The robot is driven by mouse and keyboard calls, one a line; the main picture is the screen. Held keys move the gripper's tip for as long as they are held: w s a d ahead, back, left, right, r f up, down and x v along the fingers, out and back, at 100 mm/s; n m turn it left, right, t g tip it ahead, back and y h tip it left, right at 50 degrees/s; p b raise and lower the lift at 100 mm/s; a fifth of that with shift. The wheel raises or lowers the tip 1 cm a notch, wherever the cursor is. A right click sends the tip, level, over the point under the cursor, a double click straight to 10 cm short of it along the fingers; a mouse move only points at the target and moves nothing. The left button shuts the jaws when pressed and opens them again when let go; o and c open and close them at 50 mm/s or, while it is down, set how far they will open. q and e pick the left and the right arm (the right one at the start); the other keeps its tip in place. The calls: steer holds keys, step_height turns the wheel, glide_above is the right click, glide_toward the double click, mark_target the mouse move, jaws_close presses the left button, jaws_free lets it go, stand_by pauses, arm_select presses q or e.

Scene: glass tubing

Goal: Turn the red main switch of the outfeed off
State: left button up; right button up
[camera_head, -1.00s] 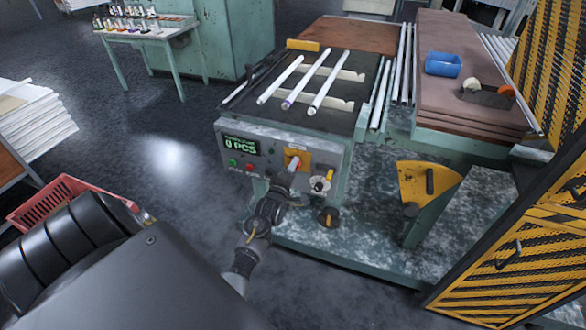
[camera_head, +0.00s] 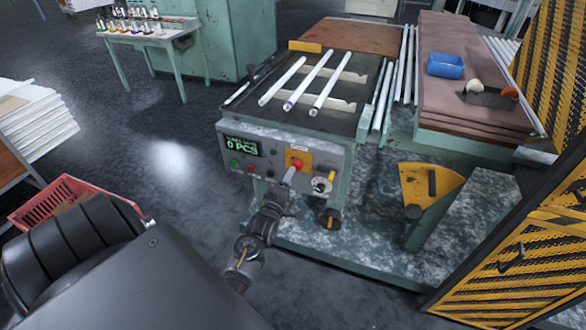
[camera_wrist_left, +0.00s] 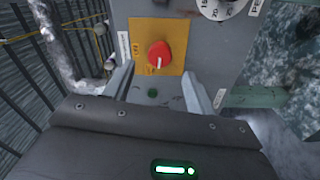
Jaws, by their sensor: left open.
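The red main switch (camera_head: 296,163) is a round knob on a yellow plate (camera_head: 306,157) on the front of the grey control panel. In the left wrist view the red knob (camera_wrist_left: 159,52) shows whole, with a small white mark upright at its lower edge. My left gripper (camera_head: 288,176) is in front of the panel, just below the knob. In the left wrist view its open fingers (camera_wrist_left: 156,82) stand either side of and below the knob, with nothing between them. A gap to the knob shows, though its depth is hard to judge. My right gripper is not in view.
The panel has a green display (camera_head: 240,146), small buttons and a dial (camera_head: 321,183) right of the yellow plate. Glass tubes (camera_head: 309,82) lie on the machine top. A yellow-topped post (camera_head: 430,182) and a striped guard (camera_head: 510,270) stand at the right.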

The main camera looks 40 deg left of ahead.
arm_select(q)
steer(key=v, duration=0.5)
stand_by(0.5)
steer(key=s+d+f+m+g+h, duration=0.25)
steer(key=d+f+m, duration=0.2)
steer(key=f, duration=0.55)
steer(key=s+d+f+m+g+h, duration=0.1)
steer(key=s+d+f+m+g, duration=0.3)
steer(key=f, duration=0.6)
steer(key=s+d+f+m+g+h, duration=0.1)
steer(key=s+d+f+m+h, duration=0.3)
steer(key=f, duration=0.6)
steer(key=s+d+f+m+g+y, duration=0.1)
steer(key=s+d+f+m+g, duration=0.15)
steer(key=s+f, duration=0.4)
steer(key=s+d+f+m+g, duration=0.1)
steer(key=s+f+m+g, duration=0.1)
steer(key=s+f+m, duration=0.35)
steer(key=s+f+g, duration=0.2)
steer(key=s, duration=0.8)
steer(key=s+a+f+m+g, duration=0.1)
steer(key=s+f+g, duration=0.1)
steer(key=s, duration=0.8)
steer(key=shift+a+f, duration=0.2)
steer(key=shift+f, duration=0.45)
